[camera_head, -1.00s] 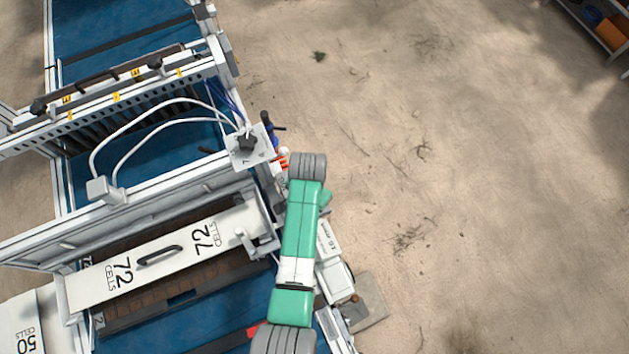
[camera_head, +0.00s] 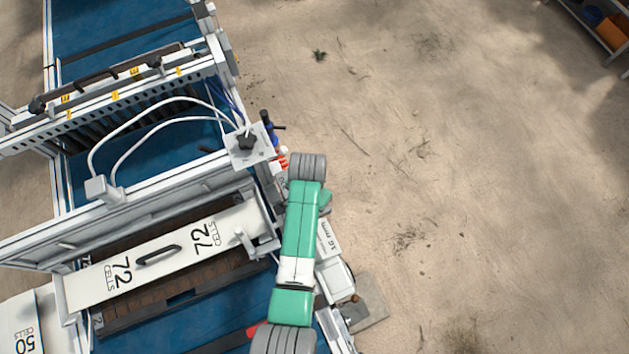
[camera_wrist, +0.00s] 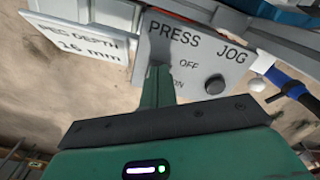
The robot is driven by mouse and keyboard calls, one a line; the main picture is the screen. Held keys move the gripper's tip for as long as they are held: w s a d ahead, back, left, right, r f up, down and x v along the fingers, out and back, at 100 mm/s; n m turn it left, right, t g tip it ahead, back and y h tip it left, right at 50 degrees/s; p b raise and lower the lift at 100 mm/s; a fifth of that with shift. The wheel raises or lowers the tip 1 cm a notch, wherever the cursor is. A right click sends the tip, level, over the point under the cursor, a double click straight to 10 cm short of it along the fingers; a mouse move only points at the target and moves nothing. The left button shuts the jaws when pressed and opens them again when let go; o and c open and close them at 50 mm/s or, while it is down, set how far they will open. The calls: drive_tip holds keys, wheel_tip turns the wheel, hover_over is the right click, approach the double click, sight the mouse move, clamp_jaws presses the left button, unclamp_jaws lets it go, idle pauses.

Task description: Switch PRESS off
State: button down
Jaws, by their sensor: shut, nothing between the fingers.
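In the wrist view a grey control panel (camera_wrist: 190,45) carries the words PRESS and JOG, with OFF and ON marked lower down. My gripper (camera_wrist: 161,72) is shut and empty, its green fingers reaching to the panel just below the word PRESS. The PRESS switch itself is hidden behind the fingers, so I cannot tell its position or whether the fingers touch it. A black round button (camera_wrist: 214,85) sits below JOG, to the right of the fingers, apart from them. In the head view my arm covers the gripper and the panel.
A white plate reading PEG DEPTH 16 mm (camera_wrist: 80,38) is left of the panel. A blue and black handle (camera_wrist: 290,84) and a white knob (camera_wrist: 263,62) are at right. In the head view the seeder's 72 CELLS bar (camera_head: 100,283) lies left of my arm; open floor lies right.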

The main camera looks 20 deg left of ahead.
drive_tip(key=shift+f+b, duration=0.4)
drive_tip(key=shift+f, duration=0.25)
drive_tip(key=shift+r, duration=0.1)
wheel_tip(320, 180, up, 7)
drive_tip(key=p, duration=0.7)
drive_tip(key=shift+r, duration=0.1)
